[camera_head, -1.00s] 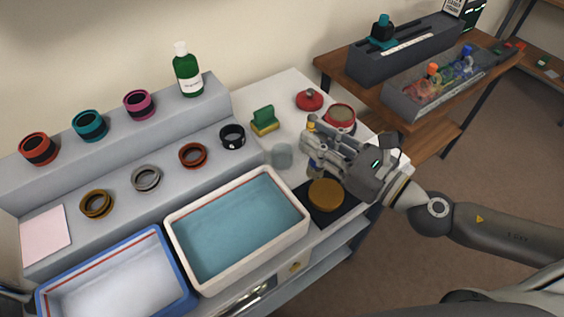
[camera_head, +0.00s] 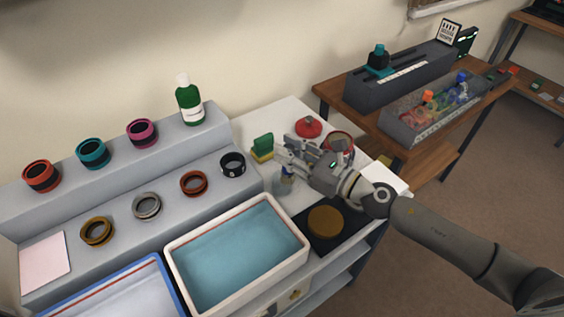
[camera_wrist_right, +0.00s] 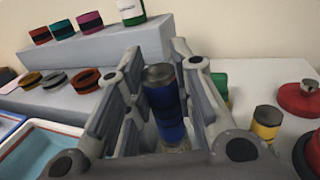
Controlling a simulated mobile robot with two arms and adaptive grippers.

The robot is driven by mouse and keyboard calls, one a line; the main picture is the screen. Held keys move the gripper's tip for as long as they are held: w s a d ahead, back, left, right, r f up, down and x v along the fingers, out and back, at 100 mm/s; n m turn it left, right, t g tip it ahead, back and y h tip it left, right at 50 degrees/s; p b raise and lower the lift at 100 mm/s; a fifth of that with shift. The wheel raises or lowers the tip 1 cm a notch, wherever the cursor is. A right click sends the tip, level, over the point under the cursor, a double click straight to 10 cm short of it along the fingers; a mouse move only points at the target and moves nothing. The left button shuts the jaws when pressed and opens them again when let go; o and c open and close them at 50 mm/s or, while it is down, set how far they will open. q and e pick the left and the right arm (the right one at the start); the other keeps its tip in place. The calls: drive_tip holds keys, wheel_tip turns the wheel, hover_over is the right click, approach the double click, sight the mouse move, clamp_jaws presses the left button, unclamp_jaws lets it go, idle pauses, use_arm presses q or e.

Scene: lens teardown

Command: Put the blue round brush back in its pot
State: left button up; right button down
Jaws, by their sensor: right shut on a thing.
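My right gripper (camera_head: 281,158) is over the white right part of the bench. In the right wrist view its fingers are shut on the blue round brush (camera_wrist_right: 168,108), an upright blue cylinder with a dark top. In the head view the fingers largely hide the brush. A small translucent pot (camera_head: 284,186) stands just below the fingers; its pale edge shows under the brush in the wrist view (camera_wrist_right: 176,146). I cannot tell whether the brush's lower end is inside the pot or above it. My left gripper is not in view.
A green-and-yellow sponge (camera_head: 262,148) and a black ring (camera_head: 232,165) are left of the gripper. A red round item (camera_head: 308,127) stands behind. A yellow jar (camera_wrist_right: 267,122) is to the right. A cream-rimmed tray (camera_head: 174,248) and a dark mat (camera_head: 348,233) lie in front.

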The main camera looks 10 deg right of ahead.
drive_tip(key=w+a+f+b, duration=0.1)
drive_tip(key=w+f+b, duration=0.1)
drive_tip(key=f, duration=0.5)
drive_tip(key=shift+w, duration=0.5)
drive_tip(key=shift+f+b, duration=0.15)
drive_tip(key=shift+b, duration=0.15)
drive_tip(key=c, duration=1.3)
unclamp_jaws()
drive_tip(key=shift+o, duration=0.3)
